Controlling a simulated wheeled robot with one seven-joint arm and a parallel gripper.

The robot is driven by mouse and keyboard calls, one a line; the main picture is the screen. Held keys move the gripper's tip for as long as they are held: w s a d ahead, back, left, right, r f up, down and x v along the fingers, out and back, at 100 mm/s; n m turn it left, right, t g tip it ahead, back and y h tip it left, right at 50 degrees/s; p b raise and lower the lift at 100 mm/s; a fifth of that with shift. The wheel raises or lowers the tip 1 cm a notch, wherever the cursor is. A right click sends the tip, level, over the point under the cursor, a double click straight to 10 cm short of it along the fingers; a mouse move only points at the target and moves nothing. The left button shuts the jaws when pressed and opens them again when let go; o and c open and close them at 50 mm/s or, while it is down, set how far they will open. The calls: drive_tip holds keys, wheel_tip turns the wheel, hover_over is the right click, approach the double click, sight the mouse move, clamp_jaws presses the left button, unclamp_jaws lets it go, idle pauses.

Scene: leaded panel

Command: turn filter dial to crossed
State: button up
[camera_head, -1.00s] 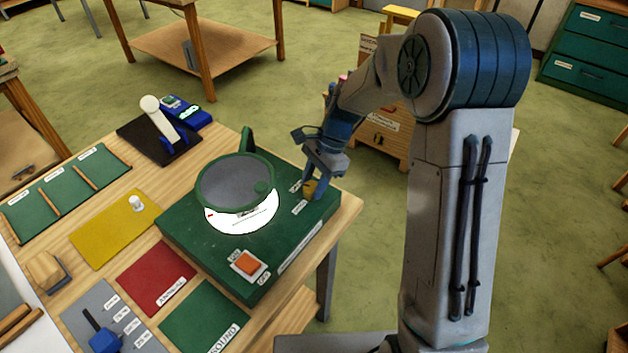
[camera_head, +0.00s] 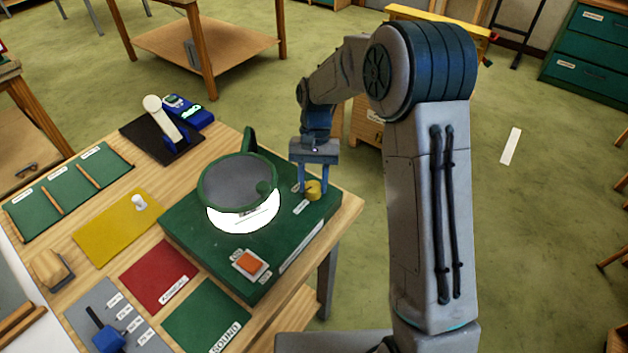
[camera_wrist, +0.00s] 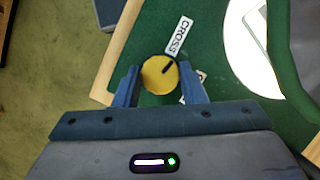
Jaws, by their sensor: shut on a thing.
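The filter dial (camera_head: 314,189) is a small yellow round knob on the right part of the green viewer base (camera_head: 200,262). In the wrist view the dial (camera_wrist: 160,75) has a dark pointer mark on its upper right, directed toward the white label reading CROSS (camera_wrist: 180,36). A second label (camera_wrist: 192,88) is partly hidden behind my right finger. My gripper (camera_head: 312,184) comes down from above and is shut on the dial, with one finger (camera_wrist: 127,88) on each side of it. The round grey filter disc (camera_head: 237,182) stands over the lit white plate (camera_head: 243,217).
An orange switch (camera_head: 249,263) sits on the base front. Yellow (camera_head: 115,228), red (camera_head: 160,272) and green (camera_head: 205,315) mats lie to the left. A black stand with a white-headed tool (camera_head: 160,118) is behind. The table edge (camera_head: 350,208) is close right of the dial.

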drive_tip(key=shift+a+n+h, duration=0.1)
drive_tip(key=shift+n+h, duration=0.3)
drive_tip(key=shift+n, duration=0.7)
drive_tip(key=shift+w, duration=0.1)
drive_tip(key=o, duration=1)
drive_tip(key=b+v, duration=0.1)
drive_tip(key=v, duration=1.3)
drive_tip(key=shift+b, duration=0.3)
